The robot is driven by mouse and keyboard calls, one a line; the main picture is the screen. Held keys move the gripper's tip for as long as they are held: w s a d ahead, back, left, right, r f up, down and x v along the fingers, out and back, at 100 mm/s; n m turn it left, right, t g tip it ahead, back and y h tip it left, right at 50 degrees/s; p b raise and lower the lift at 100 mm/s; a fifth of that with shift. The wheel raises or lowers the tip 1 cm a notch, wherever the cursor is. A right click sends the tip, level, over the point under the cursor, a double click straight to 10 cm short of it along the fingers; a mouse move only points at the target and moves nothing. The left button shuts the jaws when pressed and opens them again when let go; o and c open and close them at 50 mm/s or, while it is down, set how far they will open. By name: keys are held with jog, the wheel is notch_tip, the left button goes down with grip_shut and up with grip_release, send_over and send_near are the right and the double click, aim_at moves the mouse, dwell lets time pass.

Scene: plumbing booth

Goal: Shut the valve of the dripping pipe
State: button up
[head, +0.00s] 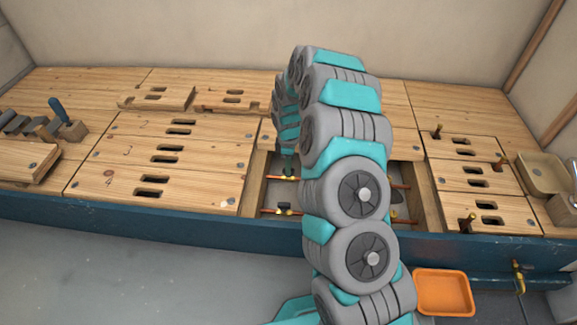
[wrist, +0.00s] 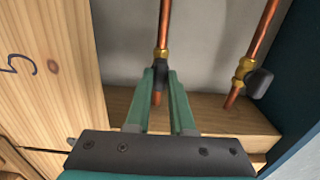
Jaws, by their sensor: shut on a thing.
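In the wrist view, two copper pipes run across the open floor bay. The left pipe (wrist: 165,22) has a brass valve (wrist: 161,54) with a black handle (wrist: 161,76). My gripper (wrist: 161,78) is shut on this handle, with one green finger on each side. The fingers partly hide the handle and pipe. The right pipe (wrist: 262,32) has another brass valve (wrist: 242,72), whose black handle (wrist: 260,83) sticks out to the right. In the head view, my gripper (head: 288,172) is at the far pipe; the near pipe's valve (head: 285,209) is free. No drip is visible.
Wooden floor panels (head: 165,155) with slots surround the bay. Short pipe stubs (head: 467,222) rise at the right. An orange tray (head: 443,291) lies below the blue front edge, near a brass tap (head: 518,276). My arm hides much of the bay's right part.

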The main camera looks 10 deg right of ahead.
grip_shut()
jog(key=m+p, duration=0.2)
jog(key=m, duration=0.1)
jog(key=shift+r+m, duration=0.1)
jog(key=shift+m, duration=0.2)
jog(key=m+p, duration=0.1)
jog(key=m, duration=0.4)
jog(key=shift+m+p, duration=0.3)
jog(key=shift+p, duration=0.1)
jog(key=m+p, duration=0.1)
jog(key=m, duration=0.3)
jog(key=shift+m+p, duration=0.4)
jog(key=shift+m, duration=2)
jog(key=o, duration=0.7)
grip_release()
